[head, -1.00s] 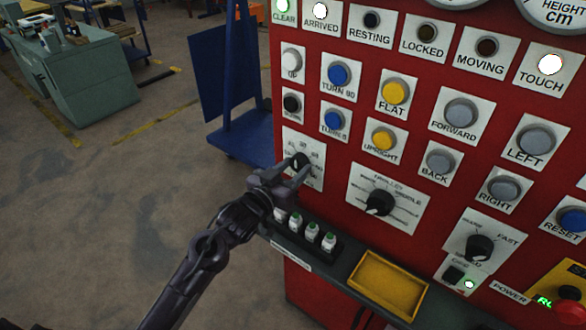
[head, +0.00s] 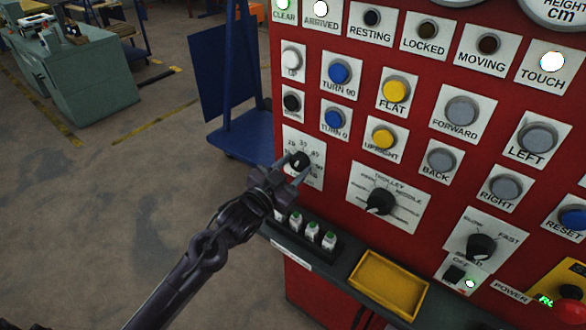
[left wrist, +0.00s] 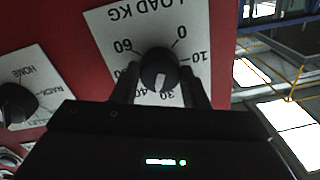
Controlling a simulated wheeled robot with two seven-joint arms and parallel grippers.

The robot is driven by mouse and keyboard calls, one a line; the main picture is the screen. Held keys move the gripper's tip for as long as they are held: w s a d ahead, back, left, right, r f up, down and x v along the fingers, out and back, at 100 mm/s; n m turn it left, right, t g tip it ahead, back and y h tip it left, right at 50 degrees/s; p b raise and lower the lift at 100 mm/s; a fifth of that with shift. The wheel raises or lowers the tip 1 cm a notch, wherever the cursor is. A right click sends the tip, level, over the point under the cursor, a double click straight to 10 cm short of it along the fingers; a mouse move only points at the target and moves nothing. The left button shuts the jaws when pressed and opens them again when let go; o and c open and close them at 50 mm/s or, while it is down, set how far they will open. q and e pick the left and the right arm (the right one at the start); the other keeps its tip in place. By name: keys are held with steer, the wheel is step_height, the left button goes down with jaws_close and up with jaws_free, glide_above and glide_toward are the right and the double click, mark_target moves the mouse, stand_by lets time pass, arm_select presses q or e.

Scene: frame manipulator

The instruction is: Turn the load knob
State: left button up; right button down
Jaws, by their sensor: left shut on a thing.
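The load knob (head: 299,160) is a round black knob on a white plate at the left edge of the red panel. In the left wrist view the knob (left wrist: 160,70) sits on its "LOAD KG" plate (left wrist: 110,32), which appears upside down, with its white pointer toward the 30 to 40 marks. My left gripper (head: 293,170) is at the knob, with one finger on each side of it. In the left wrist view its fingers (left wrist: 160,85) flank the knob and are shut on it. My right gripper does not show.
The trolley knob (head: 380,202) is to the right on its own plate. Below the load plate, a dark rack (head: 300,236) holds several white bottles with green tops. A yellow tray (head: 388,284) sits on the ledge. Push buttons fill the panel above.

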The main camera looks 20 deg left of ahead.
arm_select(q)
steer(key=m, duration=0.4)
steer(key=shift+f+m+b, duration=0.1)
steer(key=shift+m+b, duration=0.3)
steer(key=m+b, duration=0.1)
steer(key=m, duration=0.4)
steer(key=shift+m, duration=0.3)
steer(key=o, duration=1)
steer(key=shift+b+v, duration=0.95)
steer(key=shift+v, duration=2.95)
